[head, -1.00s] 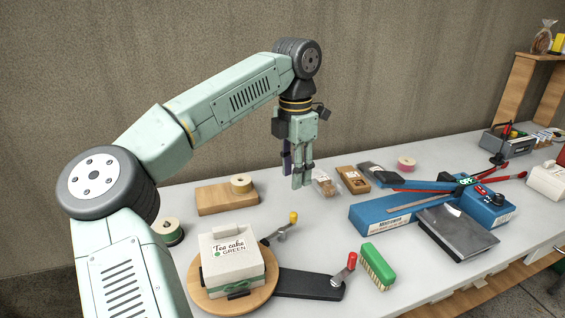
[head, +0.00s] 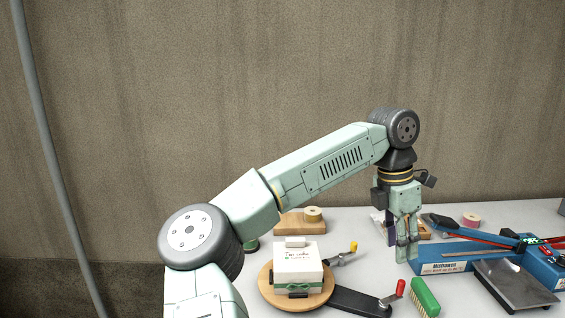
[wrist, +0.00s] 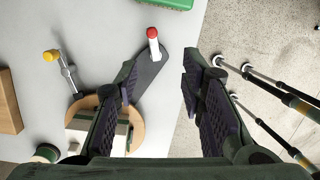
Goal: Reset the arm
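My gripper (head: 400,245) hangs fingers-down from my raised arm over the table in the head view. It appears in front of the left end of the blue sealer (head: 445,262). In the wrist view its two dark-padded fingers are spread apart (wrist: 158,78), with nothing held between them.
A white cake box (head: 297,262) sits on a round wooden turntable (head: 265,290). A green brush (head: 424,295) lies right of it. A wooden block with a ribbon spool (head: 313,214) stands behind. A scale (head: 515,285) is at right. The wall (head: 300,70) rises behind.

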